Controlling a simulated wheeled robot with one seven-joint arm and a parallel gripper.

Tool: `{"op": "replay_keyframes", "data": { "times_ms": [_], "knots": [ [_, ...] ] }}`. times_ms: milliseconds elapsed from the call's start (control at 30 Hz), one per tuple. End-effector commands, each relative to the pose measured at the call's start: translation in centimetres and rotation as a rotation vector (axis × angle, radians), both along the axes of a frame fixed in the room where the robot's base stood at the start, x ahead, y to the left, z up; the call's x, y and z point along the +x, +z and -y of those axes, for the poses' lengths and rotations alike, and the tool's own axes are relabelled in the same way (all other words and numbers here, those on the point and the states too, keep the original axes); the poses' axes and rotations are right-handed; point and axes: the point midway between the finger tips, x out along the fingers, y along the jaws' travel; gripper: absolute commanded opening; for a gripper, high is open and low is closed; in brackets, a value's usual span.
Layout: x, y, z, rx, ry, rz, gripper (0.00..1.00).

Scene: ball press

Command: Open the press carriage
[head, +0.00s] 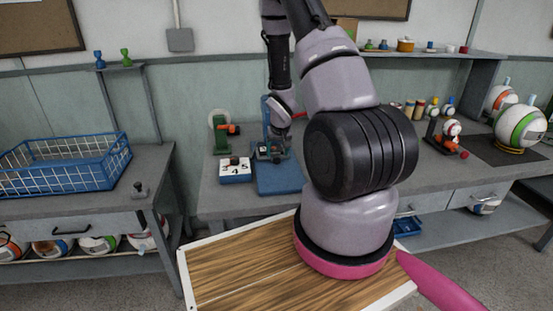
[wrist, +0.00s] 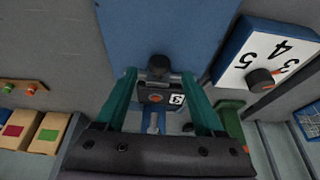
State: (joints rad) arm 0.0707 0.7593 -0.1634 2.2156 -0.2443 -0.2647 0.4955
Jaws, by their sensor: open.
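The blue press (head: 278,178) stands on the grey bench in the head view, with a flat blue base and an upright behind it. Its base (wrist: 165,25) fills the top middle of the wrist view. The dark carriage (wrist: 155,96) bears a white label with a 3 and has a round black knob (wrist: 158,66). My gripper (wrist: 159,74) is open, its two green fingers on either side of the knob, with gaps visible at both sides. In the head view my gripper (head: 272,150) is at the press, small and partly merged with it; contact cannot be told.
A white-topped blue dial box (head: 235,171) marked 3, 4, 5 stands left of the press; it also shows in the wrist view (wrist: 250,50). A green device with an orange part (head: 220,133) is behind it. A blue wire basket (head: 65,163) is far left.

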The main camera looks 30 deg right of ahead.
Motion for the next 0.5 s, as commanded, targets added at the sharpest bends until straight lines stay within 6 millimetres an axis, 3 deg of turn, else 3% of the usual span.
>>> {"op": "replay_keyframes", "data": {
  "times_ms": [200, 500],
  "knots": [
    [1.2, -3.0, 0.4, -0.001, 0.0, -0.001, 0.7],
    [1.6, -4.0, 0.5, 0.0, -0.001, 0.001, 0.7]
  ]
}}
